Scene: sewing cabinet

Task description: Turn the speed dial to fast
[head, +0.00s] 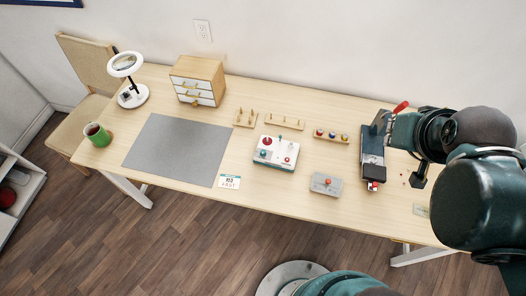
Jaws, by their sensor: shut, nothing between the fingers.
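A white control box (275,153) with a teal base stands right of the table's middle and carries red and teal knobs. A smaller grey box (325,184) with a red knob (327,181) lies to its right, nearer the front edge. I cannot tell which knob is the speed dial; no markings are readable. My gripper (418,179) is a small dark shape below my wrist, over the table's right part. It is shut and empty, well right of both boxes and apart from their knobs. Its fingertips are too small to make out clearly.
A dark machine (372,160) with a red handle stands between the grey box and my arm. Wooden peg racks (285,124) and a rack of coloured spools (331,137) lie behind the boxes.

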